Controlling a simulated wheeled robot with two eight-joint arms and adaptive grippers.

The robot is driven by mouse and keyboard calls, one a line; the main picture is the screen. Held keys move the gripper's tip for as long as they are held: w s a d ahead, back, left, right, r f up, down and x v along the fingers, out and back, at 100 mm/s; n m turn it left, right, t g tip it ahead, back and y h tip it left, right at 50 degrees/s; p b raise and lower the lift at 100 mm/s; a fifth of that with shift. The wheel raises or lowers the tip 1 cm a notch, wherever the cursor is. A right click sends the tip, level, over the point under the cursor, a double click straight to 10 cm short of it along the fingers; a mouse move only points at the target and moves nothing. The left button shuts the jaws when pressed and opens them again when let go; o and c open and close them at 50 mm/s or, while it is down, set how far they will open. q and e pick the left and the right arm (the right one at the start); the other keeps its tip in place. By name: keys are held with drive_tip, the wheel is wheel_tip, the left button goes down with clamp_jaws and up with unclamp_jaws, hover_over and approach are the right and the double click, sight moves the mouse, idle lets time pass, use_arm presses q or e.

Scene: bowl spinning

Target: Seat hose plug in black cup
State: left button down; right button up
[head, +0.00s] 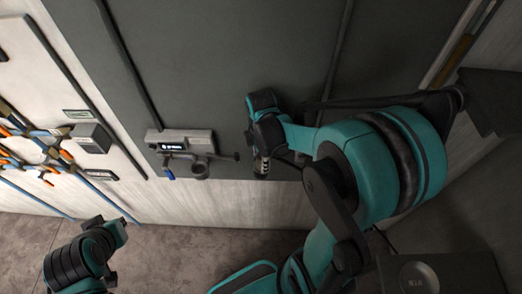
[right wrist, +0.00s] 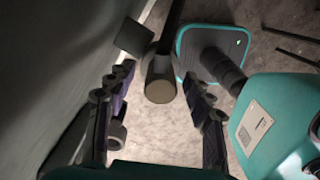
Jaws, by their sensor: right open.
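The black cup (head: 199,170) hangs under a grey wall unit with a small display in the head view. My right gripper (head: 262,163) is just right of the cup, pointing down close to the wall and apart from the cup. In the right wrist view the fingers of this gripper (right wrist: 158,100) are spread. A dark cylinder with a round end (right wrist: 160,82), on a dark rod, shows between them; I cannot tell whether it is the hose plug. No contact with the fingers shows. My left arm is at the lower left of the head view; its fingers cannot be made out.
The grey unit (head: 180,140) has a blue-handled part (head: 168,173) below it and a dark rod out to its right. Clamps and tools (head: 50,150) hang on the white wall at left. The concrete floor (head: 170,250) is clear between my arms.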

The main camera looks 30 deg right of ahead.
wheel_tip(320, 180, up, 12)
drive_tip(key=shift+f, duration=0.25)
use_arm(q)
drive_tip(key=shift+s, duration=0.1)
use_arm(e)
drive_tip(key=shift+s, duration=0.1)
idle(0.4)
